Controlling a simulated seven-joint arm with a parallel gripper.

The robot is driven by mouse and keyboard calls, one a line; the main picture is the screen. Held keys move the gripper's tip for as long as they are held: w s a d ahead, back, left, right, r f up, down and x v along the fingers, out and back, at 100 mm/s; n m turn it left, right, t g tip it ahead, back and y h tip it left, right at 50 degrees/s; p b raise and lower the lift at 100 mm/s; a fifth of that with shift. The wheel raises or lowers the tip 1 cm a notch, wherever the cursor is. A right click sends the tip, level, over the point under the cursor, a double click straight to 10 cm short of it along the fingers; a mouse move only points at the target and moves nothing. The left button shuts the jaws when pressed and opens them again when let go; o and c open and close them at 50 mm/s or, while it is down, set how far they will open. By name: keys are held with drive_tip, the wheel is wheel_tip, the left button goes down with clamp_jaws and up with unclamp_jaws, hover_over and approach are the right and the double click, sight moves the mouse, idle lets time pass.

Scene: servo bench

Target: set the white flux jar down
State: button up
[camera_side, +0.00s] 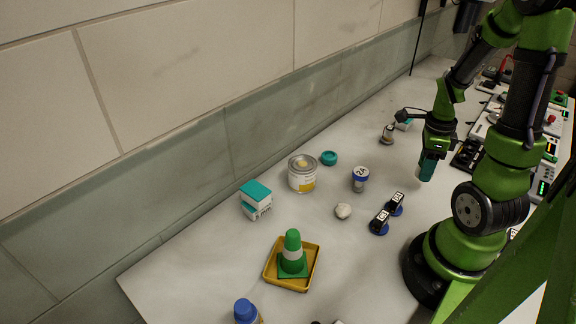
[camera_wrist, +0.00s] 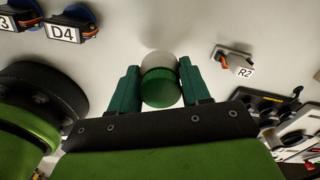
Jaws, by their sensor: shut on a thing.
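The white flux jar (camera_wrist: 158,62) with its green lid (camera_wrist: 161,88) is between the two teal fingers of my gripper (camera_wrist: 160,90) in the wrist view. The fingers are shut on it from both sides, with the lid towards the wrist camera. A soft dark shadow lies on the bench by the jar's far end; I cannot tell whether its base touches the bench. In the side view, my gripper (camera_side: 427,168) points down low over the right part of the bench, and its fingers hide most or all of the jar.
Two servos (camera_side: 380,222) (camera_side: 396,203) stand left of my gripper. A blue-capped jar (camera_side: 360,176), white lump (camera_side: 343,211), tin (camera_side: 302,175) and teal ring (camera_side: 328,158) are farther left. A green cone (camera_side: 292,255) stands on a yellow tray (camera_side: 272,273). An R2-labelled part (camera_wrist: 233,62) is nearby.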

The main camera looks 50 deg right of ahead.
drive_tip(key=w+d+n, duration=0.1)
drive_tip(key=w+n, duration=0.1)
drive_tip(key=w, duration=0.2)
drive_tip(key=w+d+n, duration=0.1)
drive_tip(key=w+n, duration=0.1)
drive_tip(key=w, duration=0.3)
drive_tip(key=w+d+n, duration=0.1)
drive_tip(key=w+n, duration=0.2)
drive_tip(key=w, duration=0.2)
drive_tip(key=shift+d+r, duration=0.2)
drive_tip(key=shift+r, duration=0.2)
hover_over(359, 130)
drive_tip(key=shift+f, duration=2.5)
drive_tip(key=shift+f, duration=0.1)
drive_tip(key=o, duration=1.1)
